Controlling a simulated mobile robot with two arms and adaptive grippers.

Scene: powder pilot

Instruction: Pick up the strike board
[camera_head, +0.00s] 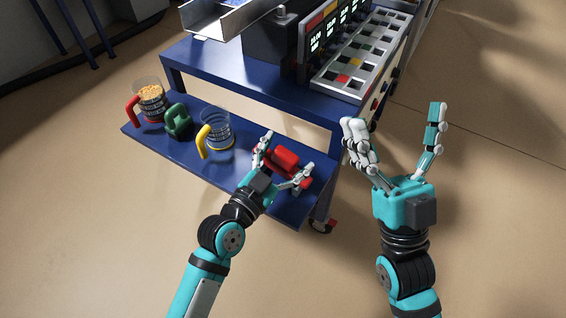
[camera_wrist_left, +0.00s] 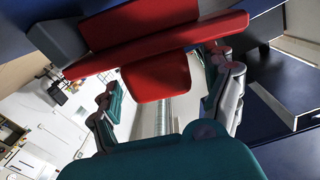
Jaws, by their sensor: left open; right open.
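The strike board (camera_head: 284,160) appears as a red piece at the right end of the lower blue shelf. In the left wrist view it is a long red bar (camera_wrist_left: 160,40) with a red block (camera_wrist_left: 157,78) below it. My left gripper (camera_head: 287,155) is open, its fingers on either side of the red piece; they partly cover it in the head view. In the left wrist view the block lies between the spread fingers (camera_wrist_left: 165,83), and I cannot tell whether they touch it. My right gripper (camera_head: 395,114) is open and empty over the floor, right of the table.
On the shelf (camera_head: 190,165) stand a clear cup with a red handle (camera_head: 150,101) holding orange grains, a green object (camera_head: 178,122) and a clear cup with a yellow handle (camera_head: 217,131). A control panel (camera_head: 352,55) and metal chute (camera_head: 235,20) sit above. Floor right is clear.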

